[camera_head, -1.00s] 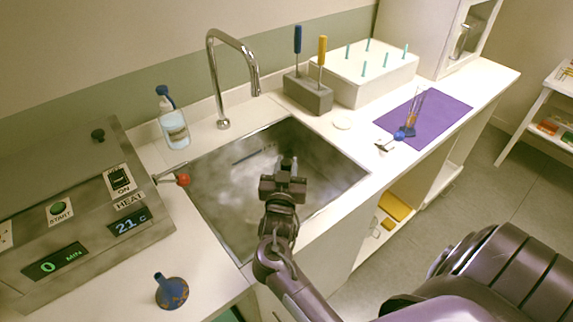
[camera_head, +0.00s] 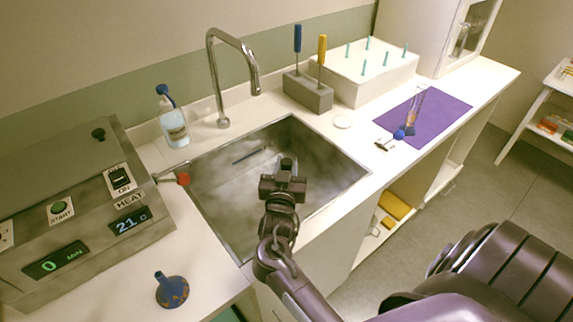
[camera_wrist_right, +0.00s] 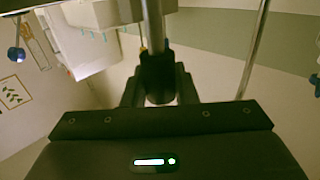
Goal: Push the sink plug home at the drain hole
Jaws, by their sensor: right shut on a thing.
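My right gripper (camera_head: 288,168) is over the steel sink (camera_head: 335,172), its wrist near the front rim. In the right wrist view it (camera_wrist_right: 157,88) is shut on a dark cylindrical handle (camera_wrist_right: 157,72) with a grey metal rod (camera_wrist_right: 152,25) running out of it. The rod's far end is out of that view, and in the head view the gripper hides most of the held thing. I cannot tell whether it is the sink plug. The drain hole is not visible; my gripper covers part of the basin. My left gripper is not in view.
A tap (camera_head: 222,85) stands behind the sink, a soap bottle (camera_head: 173,127) to its left. A red-knobbed lever (camera_head: 183,179) juts from the heater box (camera_head: 75,215) towards the sink. A blue speckled knobbed object (camera_head: 172,292) sits on the front counter.

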